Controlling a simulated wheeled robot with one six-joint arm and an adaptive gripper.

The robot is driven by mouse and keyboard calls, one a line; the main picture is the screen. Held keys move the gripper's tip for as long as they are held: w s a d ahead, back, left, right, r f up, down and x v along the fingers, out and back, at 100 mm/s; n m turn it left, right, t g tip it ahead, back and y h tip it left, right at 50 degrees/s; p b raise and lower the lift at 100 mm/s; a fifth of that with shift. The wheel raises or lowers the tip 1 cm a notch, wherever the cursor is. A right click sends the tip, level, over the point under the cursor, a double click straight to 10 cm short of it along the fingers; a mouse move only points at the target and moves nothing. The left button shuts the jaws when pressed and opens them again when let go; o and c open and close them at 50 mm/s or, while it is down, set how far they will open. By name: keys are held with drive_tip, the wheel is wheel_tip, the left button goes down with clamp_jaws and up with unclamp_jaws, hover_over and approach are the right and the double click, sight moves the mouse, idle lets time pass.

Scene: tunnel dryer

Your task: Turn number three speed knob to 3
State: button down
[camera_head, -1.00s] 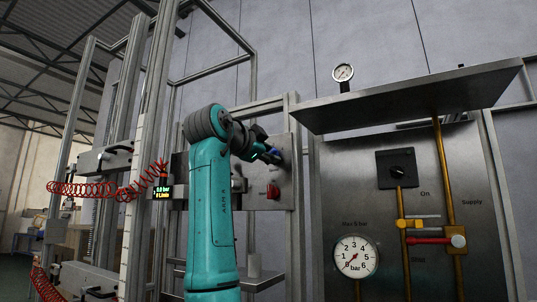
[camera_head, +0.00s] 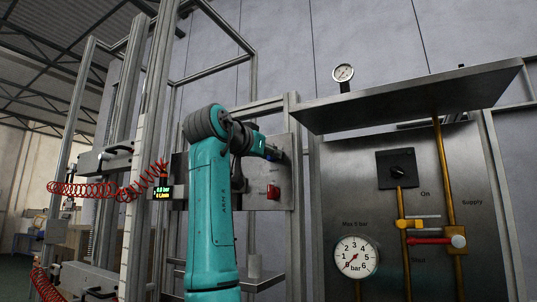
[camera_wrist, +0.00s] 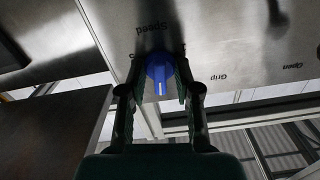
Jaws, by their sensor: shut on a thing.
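In the wrist view, a blue knob (camera_wrist: 158,70) sits on a brushed metal panel below the upside-down word "Speed". A pale line on the knob points toward the bottom of the picture. My gripper (camera_wrist: 160,78) has one finger on each side of the knob and is shut on it. In the head view, my gripper (camera_head: 272,154) is at the panel (camera_head: 287,172), and the knob cannot be made out there.
A red switch (camera_head: 272,192) sits on the same panel below my gripper. A supply panel (camera_head: 450,165) with a black dial, pipes and a pressure gauge (camera_head: 356,256) stands at right. Red coiled hoses (camera_head: 90,189) hang at left. "Grip" and "Open" labels show in the wrist view.

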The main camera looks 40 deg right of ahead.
drive_tip(key=shift+n, duration=0.8)
drive_tip(key=c, duration=1.2)
unclamp_jaws()
drive_tip(key=shift+a, duration=0.15)
drive_tip(key=v, duration=1.1)
drive_tip(key=shift+a, duration=0.35)
drive_tip(key=shift+s, duration=0.1)
